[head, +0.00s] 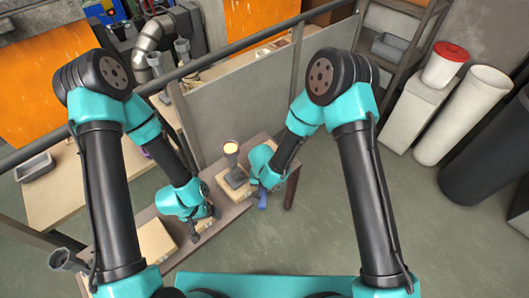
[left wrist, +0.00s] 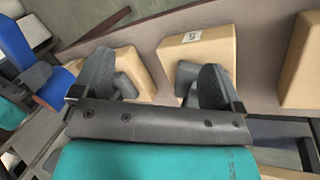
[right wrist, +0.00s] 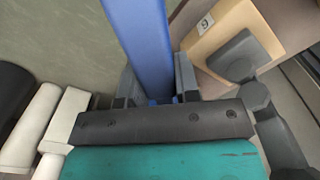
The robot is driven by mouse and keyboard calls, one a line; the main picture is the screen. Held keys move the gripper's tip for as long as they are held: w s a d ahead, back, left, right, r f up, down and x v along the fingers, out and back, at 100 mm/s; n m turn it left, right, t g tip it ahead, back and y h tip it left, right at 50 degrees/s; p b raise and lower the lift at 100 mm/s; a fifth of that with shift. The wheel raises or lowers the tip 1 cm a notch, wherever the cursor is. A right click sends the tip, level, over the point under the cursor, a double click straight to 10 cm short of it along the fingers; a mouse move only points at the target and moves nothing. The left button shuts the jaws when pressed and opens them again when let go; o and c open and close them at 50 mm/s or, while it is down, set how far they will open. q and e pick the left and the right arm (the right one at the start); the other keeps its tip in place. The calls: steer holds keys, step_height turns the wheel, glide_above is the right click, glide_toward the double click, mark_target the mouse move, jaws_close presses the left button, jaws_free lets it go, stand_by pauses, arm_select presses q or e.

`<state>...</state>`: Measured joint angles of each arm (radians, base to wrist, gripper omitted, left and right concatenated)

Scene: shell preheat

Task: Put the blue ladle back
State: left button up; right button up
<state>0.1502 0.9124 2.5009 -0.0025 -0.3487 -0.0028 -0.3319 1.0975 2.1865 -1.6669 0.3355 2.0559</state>
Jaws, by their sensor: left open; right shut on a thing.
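The blue ladle (right wrist: 140,45) is between the fingers of my right gripper (right wrist: 152,85), which is shut on its blue shaft. In the head view a short blue part of the ladle (head: 263,201) shows below my right gripper, beside the bench's right end. Blue also shows at the left edge of the left wrist view (left wrist: 18,45). The ladle's far end is hidden or out of view. My left gripper (head: 205,225) is open and empty above the bench, over pale wooden blocks; its two fingers stand apart in the left wrist view (left wrist: 156,85).
A grey cup with a glowing top (head: 231,147) stands on a block near the bench's right end. A numbered block (right wrist: 212,30) carries a grey square base. Several wooden blocks (left wrist: 200,45) line the bench. A grey panel (head: 235,110) stands behind; open floor (head: 340,215) lies right.

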steer(key=w+f, duration=0.1)
steer(key=w, duration=1.4)
steer(key=shift+w+a+f, duration=0.2)
steer(key=shift+w+a, duration=0.05)
steer(key=shift+w+f, duration=0.15)
steer(key=shift+f, duration=0.75)
steer(key=shift+w+f, duration=0.15)
steer(key=shift+f, duration=0.75)
steer(key=shift+f, duration=0.15)
steer(key=o, duration=1)
